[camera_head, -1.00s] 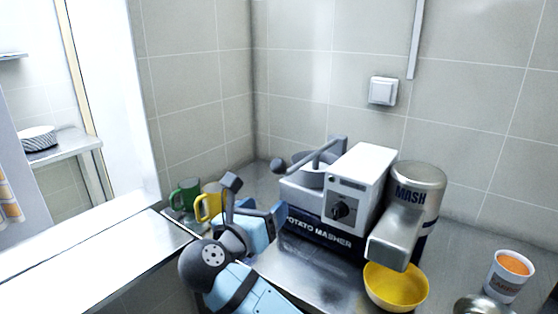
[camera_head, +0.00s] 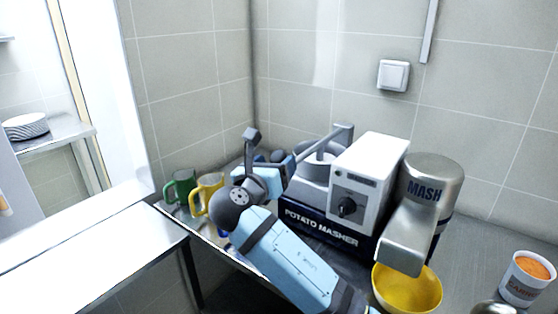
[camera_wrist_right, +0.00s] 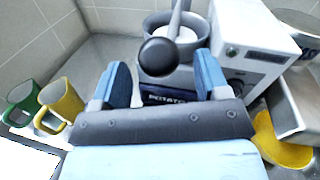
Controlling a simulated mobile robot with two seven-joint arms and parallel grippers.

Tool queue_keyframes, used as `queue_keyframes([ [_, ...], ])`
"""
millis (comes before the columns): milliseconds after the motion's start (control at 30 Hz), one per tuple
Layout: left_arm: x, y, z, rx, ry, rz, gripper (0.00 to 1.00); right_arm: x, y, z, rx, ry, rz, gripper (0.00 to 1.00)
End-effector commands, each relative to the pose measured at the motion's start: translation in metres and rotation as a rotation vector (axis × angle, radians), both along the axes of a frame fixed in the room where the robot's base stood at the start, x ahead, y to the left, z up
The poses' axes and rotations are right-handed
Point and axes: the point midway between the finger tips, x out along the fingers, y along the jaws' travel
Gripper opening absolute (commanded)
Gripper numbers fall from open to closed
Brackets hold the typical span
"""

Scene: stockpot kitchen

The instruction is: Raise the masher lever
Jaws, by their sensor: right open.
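The potato masher (camera_head: 318,225) stands on the steel counter against the tiled wall. Its grey lever (camera_head: 325,143) slopes from a pivot at the back, over the round pot, down to a dark ball knob (camera_head: 278,156) at the left. My right gripper (camera_head: 272,160) is at the knob end, partly covering it. In the right wrist view, the knob (camera_wrist_right: 158,57) lies ahead between the two blue fingers of the open gripper (camera_wrist_right: 165,80), with space on both sides. The lever (camera_wrist_right: 176,20) runs away behind the knob. My left gripper is in neither view.
A green mug (camera_head: 181,187) and a yellow mug (camera_head: 207,192) stand left of my right gripper. A yellow bowl (camera_head: 408,290) sits under the masher's spout, and a cup with orange contents (camera_head: 528,278) stands at the far right. A wall switch (camera_head: 393,75) is above.

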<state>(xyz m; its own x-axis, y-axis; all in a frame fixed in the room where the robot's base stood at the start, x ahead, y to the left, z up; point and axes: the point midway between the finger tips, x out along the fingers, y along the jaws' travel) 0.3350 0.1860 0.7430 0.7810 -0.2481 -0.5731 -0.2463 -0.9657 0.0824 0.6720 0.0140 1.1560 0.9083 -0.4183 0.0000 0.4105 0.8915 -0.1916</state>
Motion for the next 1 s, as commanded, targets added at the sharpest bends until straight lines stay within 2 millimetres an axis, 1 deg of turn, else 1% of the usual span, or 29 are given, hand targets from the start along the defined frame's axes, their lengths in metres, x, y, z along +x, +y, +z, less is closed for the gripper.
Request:
queue_keyframes([
  [33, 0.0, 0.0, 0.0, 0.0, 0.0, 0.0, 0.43, 0.007, -0.004, 0.0, -0.001, -0.001, -0.002, 0.69],
  [100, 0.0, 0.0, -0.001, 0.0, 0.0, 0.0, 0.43, 0.015, -0.007, 0.0, -0.002, 0.0, -0.002, 0.69],
  [200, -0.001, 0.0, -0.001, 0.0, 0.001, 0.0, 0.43, 0.021, -0.01, 0.0, -0.001, -0.001, -0.001, 0.69],
  [300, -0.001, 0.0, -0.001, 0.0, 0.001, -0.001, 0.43, 0.024, -0.011, 0.0, 0.0, -0.001, 0.0, 0.69],
  [533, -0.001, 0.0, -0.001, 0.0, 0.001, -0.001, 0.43, 0.025, -0.012, 0.0, 0.0, 0.0, 0.0, 0.69],
  [567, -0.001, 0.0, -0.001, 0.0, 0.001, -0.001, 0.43, 0.025, -0.012, 0.0, 0.0, 0.0, 0.0, 0.66],
  [600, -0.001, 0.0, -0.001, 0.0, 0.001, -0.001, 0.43, 0.025, -0.012, 0.0, 0.0, 0.0, 0.0, 0.57],
  [667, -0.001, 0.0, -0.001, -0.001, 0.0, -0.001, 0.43, 0.025, -0.012, 0.0, 0.0, 0.0, 0.0, 0.43],
  [700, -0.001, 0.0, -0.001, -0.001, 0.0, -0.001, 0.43, 0.025, -0.012, 0.0, 0.0, 0.0, 0.0, 0.34],
  [767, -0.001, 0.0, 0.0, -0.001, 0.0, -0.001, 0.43, 0.025, -0.012, 0.0, 0.0, 0.0, 0.0, 0.2],
  [800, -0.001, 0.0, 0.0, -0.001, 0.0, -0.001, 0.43, 0.025, -0.012, 0.0, 0.0, 0.0, 0.0, 0.11],
  [833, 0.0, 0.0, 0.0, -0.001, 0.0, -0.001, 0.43, 0.025, -0.012, 0.0, 0.0, 0.0, 0.0, 0.04],
  [867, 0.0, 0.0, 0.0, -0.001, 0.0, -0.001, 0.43, 0.025, -0.012, 0.0, 0.0, 0.0, 0.0, 0.02],
  [1000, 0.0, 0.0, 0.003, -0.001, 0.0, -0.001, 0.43, 0.025, -0.012, 0.003, 0.0, 0.0, 0.0, 0.01],
])
